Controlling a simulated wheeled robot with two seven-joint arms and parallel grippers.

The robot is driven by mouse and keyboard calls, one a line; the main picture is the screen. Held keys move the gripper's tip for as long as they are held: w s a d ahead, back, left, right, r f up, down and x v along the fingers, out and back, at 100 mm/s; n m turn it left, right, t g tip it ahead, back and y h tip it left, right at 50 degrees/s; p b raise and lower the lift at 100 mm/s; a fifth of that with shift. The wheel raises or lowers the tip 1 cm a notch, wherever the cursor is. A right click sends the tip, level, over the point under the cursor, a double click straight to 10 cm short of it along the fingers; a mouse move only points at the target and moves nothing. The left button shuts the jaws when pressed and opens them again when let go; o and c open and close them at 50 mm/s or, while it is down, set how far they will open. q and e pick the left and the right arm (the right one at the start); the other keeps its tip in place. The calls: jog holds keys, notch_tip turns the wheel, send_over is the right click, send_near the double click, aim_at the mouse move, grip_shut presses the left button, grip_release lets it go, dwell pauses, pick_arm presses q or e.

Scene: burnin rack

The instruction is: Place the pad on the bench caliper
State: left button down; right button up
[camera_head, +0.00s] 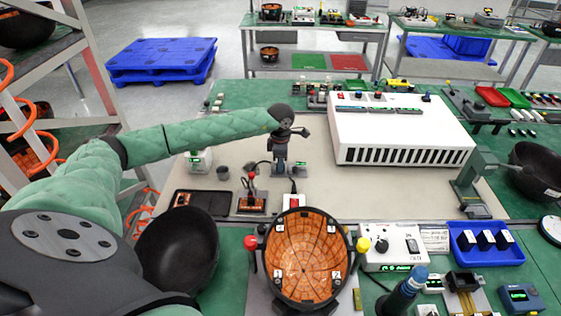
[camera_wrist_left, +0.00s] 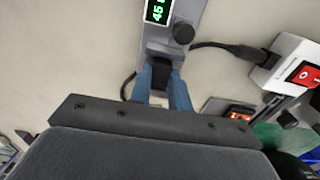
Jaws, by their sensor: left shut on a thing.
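My left gripper (camera_head: 280,168) reaches over the middle of the bench and points down. In the left wrist view its two blue fingers (camera_wrist_left: 163,85) are shut on a small black pad (camera_wrist_left: 161,74). The bench caliper (camera_wrist_left: 184,38) is a grey device with a green lit display and a dark round knob. The pad appears over the near end of the caliper's grey body. I cannot tell whether it touches it. In the head view the gripper largely hides the pad and caliper. My right gripper is not in view.
A white box with a red switch (camera_wrist_left: 306,76) stands right of the caliper, joined by a black cable. A device with a red lever (camera_head: 253,200) is in front. A large white slotted unit (camera_head: 400,130) stands behind right. An orange-lined bowl (camera_head: 303,255) is at the front.

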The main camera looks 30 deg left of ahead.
pick_arm(q)
jog(key=shift+f, duration=0.25)
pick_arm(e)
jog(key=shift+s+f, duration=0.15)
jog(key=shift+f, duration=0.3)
pick_arm(q)
jog(key=shift+f, duration=0.1)
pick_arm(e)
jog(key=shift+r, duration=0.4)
pick_arm(q)
jog(key=c, duration=1.3)
grip_release()
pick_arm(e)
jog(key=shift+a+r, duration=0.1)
